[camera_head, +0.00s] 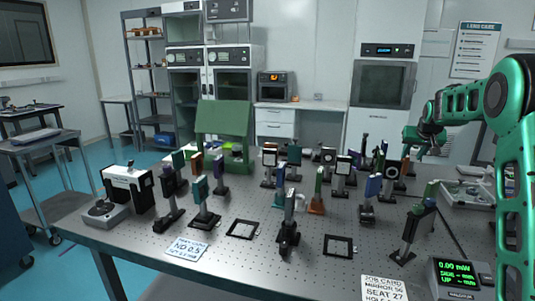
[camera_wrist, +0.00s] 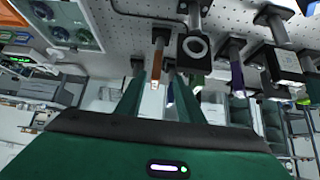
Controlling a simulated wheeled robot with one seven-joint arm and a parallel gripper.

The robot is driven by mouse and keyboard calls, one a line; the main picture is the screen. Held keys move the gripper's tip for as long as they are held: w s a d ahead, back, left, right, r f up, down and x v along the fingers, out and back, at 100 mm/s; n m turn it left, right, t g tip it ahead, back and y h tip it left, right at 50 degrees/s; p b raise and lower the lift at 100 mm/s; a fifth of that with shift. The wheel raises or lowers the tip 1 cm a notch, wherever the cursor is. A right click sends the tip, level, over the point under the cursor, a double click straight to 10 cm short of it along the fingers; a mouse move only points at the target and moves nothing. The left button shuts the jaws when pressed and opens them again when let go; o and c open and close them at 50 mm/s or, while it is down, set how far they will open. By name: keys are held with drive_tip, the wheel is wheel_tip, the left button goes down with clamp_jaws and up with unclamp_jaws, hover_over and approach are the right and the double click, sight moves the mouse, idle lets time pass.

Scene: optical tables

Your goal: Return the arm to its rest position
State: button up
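My green arm comes in from the right side of the head view and bends over the far right part of the optical table (camera_head: 215,262). My gripper (camera_head: 410,143) hangs at the far end of it, above the table's back right area, small in this view. In the wrist view my gripper (camera_wrist: 155,95) shows two dark green fingers standing apart. An orange-brown post (camera_wrist: 158,62) shows in line with the gap between them, seemingly beyond the fingertips. I see nothing clearly held.
Several optic mounts crowd the table, including a black ring mount (camera_head: 392,171) near my gripper. A power meter (camera_head: 459,277) and a job card (camera_head: 384,289) lie at the front right. A grey tray (camera_head: 468,193) sits at the right. Open floor is at the left.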

drive_tip(key=s+a+f+m+g, duration=0.1)
drive_tip(key=s+a+g, duration=0.1)
drive_tip(key=s, duration=1.4)
drive_tip(key=s+a+m+g, duration=0.1)
drive_tip(key=s+a+g, duration=0.15)
drive_tip(key=s, duration=1.45)
drive_tip(key=s+a+f+g+y, duration=0.1)
drive_tip(key=s+a+f, duration=0.1)
drive_tip(key=s, duration=0.7)
drive_tip(key=s+a+f+g+y, duration=0.1)
drive_tip(key=s+a+f, duration=0.2)
drive_tip(key=s, duration=0.6)
drive_tip(key=s+a+f+m+g, duration=0.1)
drive_tip(key=s+a+f, duration=0.2)
drive_tip(key=s, duration=0.6)
drive_tip(key=shift+s+a+f+y, duration=0.15)
drive_tip(key=shift+a+f+y, duration=0.1)
drive_tip(key=shift+a+y, duration=0.15)
drive_tip(key=shift+d+g, duration=0.1)
drive_tip(key=shift+g, duration=0.15)
